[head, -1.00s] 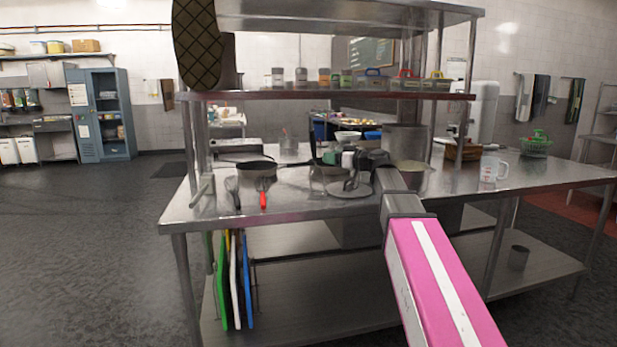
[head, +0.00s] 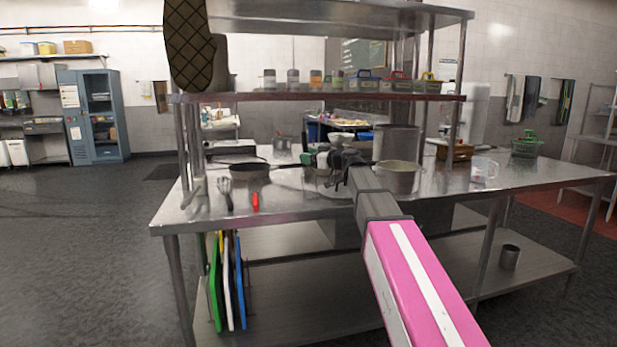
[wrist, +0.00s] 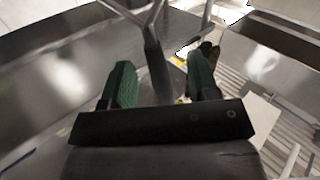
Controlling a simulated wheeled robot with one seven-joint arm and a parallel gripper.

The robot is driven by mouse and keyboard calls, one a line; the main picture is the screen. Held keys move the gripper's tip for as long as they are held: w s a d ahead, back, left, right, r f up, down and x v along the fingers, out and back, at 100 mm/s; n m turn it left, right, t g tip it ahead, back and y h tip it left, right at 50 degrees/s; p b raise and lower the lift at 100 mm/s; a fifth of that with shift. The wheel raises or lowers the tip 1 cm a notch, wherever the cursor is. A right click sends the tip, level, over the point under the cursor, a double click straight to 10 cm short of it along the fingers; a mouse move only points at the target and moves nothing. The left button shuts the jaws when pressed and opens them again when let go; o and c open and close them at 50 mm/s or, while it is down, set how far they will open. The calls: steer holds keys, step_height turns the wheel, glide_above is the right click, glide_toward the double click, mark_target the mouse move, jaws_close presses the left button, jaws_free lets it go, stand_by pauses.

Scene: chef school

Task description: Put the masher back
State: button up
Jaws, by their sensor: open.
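In the wrist view a dark grey handle (wrist: 157,70) that splits into a metal fork stands between my fingers; it looks like the masher. My gripper (wrist: 161,82) has two green fingertips, spread apart on either side of this handle. I cannot tell whether either finger touches it. In the head view my gripper (head: 321,158) is above the steel table (head: 300,205), near the middle pots. The masher cannot be made out clearly there, as my dark gripper and wrist cover that spot.
A pan (head: 250,173) and a red-handled utensil (head: 255,202) lie left of my gripper. A large pot (head: 397,178) and a measuring jug (head: 484,170) stand to the right. The jar shelf (head: 300,97) hangs above. The table's front right is clear.

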steer(key=x, duration=0.3)
steer(key=shift+w+a+r, duration=0.15)
steer(key=shift+w+a, duration=0.1)
steer(key=shift+a, duration=0.05)
steer(key=shift+c, duration=0.3)
jaws_close()
